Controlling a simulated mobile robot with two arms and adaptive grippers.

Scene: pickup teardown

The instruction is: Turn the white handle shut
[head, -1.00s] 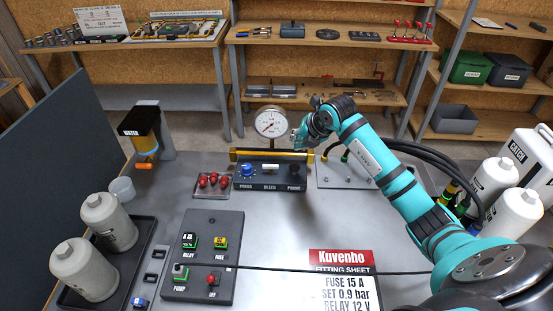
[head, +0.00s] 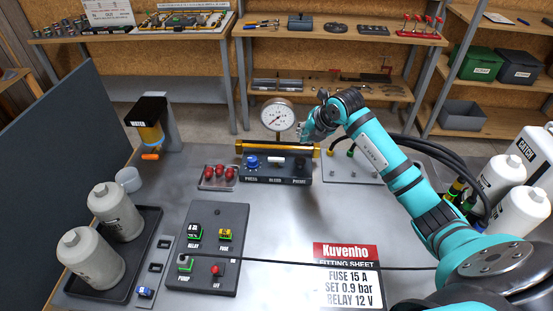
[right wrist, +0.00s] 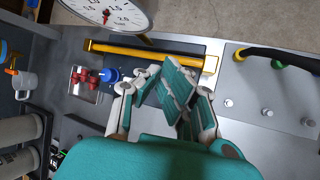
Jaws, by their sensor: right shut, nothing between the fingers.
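The white handle (head: 275,158) is a small light piece above the BLEED label, between a blue knob (head: 253,161) and a dark knob (head: 299,163) on the dark valve block (head: 276,179). Its exact angle is too small to tell. My right gripper (head: 303,135) is shut and empty, just above the brass pipe's right part and right of the gauge. In the right wrist view its closed fingers (right wrist: 172,88) cover part of the block, and the white handle is hidden. My left gripper is not in view.
A round gauge (head: 278,115) stands behind the brass pipe (head: 250,148). A tray of red knobs (head: 218,176) is left of the block. A plate with hoses (head: 352,168) lies to the right.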

